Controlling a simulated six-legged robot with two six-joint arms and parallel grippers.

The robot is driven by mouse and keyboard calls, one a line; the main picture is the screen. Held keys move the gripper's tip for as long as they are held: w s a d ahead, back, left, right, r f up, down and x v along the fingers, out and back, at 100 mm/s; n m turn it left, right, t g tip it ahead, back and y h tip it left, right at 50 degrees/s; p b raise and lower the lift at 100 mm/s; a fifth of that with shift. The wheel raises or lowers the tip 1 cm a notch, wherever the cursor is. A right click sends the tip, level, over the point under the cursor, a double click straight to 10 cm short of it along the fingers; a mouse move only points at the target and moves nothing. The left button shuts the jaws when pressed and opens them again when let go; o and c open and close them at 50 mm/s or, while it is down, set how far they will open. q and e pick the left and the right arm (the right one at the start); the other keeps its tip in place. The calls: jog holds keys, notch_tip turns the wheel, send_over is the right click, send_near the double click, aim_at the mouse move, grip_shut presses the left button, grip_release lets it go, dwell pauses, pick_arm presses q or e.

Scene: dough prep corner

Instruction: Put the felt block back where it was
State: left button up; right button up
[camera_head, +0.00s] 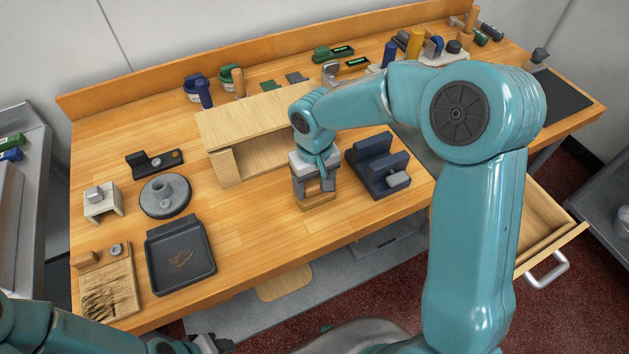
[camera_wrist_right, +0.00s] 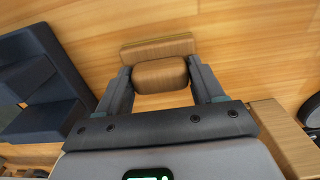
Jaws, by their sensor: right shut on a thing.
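My right gripper (camera_head: 316,190) points down at the front of the bench and is shut on a brown wooden block, the likely felt block (camera_head: 320,203). In the right wrist view, the fingers (camera_wrist_right: 160,84) clasp the block's rounded grip (camera_wrist_right: 160,75). Its flat, wider part (camera_wrist_right: 150,47) shows beyond the grip.
A dark blue stepped stand (camera_head: 369,182) is close to the right of the held block. An open-fronted wooden shelf box (camera_head: 222,133) is behind left. A black tray (camera_head: 182,285), a grey round base (camera_head: 153,203) and a scored board (camera_head: 121,268) stand left. Bare bench lies between tray and block.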

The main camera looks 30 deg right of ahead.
aim_at(315, 184)
jog(key=shift+s, duration=0.15)
jog(key=shift+f, duration=0.15)
jog(key=o, duration=1.2)
jog(key=shift+c, duration=0.2)
notch_tip(315, 184, up, 12)
jog(key=shift+r, duration=0.25)
jog(key=shift+f, duration=0.1)
